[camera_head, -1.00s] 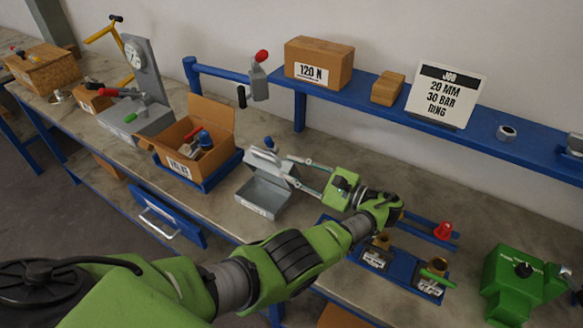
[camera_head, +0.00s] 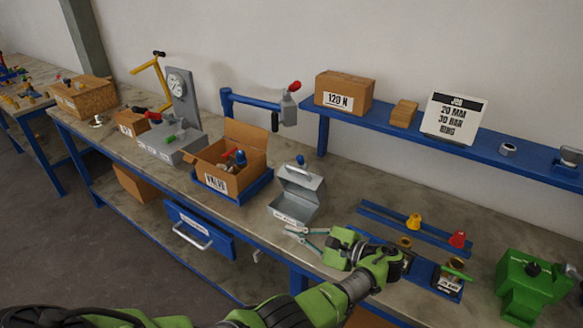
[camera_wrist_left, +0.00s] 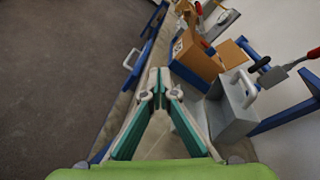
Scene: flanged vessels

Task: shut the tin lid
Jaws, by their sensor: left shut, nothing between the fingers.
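The grey metal tin (camera_head: 292,208) stands on the bench, with a white label low on its front. Its lid (camera_head: 304,181) appears raised at the back, tilted up, with a handle on it. My left gripper (camera_head: 288,232) is shut and empty, low in front of the tin on its near right side. In the left wrist view the closed fingertips (camera_wrist_left: 160,85) are left of the tin (camera_wrist_left: 232,120), apart from it. My right gripper is not in view.
A cardboard box (camera_head: 225,178) of valves in a blue tray stands left of the tin. Blue rails (camera_head: 390,228) with yellow and red parts lie to the right. A blue shelf (camera_head: 400,118) runs behind. A blue drawer (camera_head: 200,230) hangs below the front edge.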

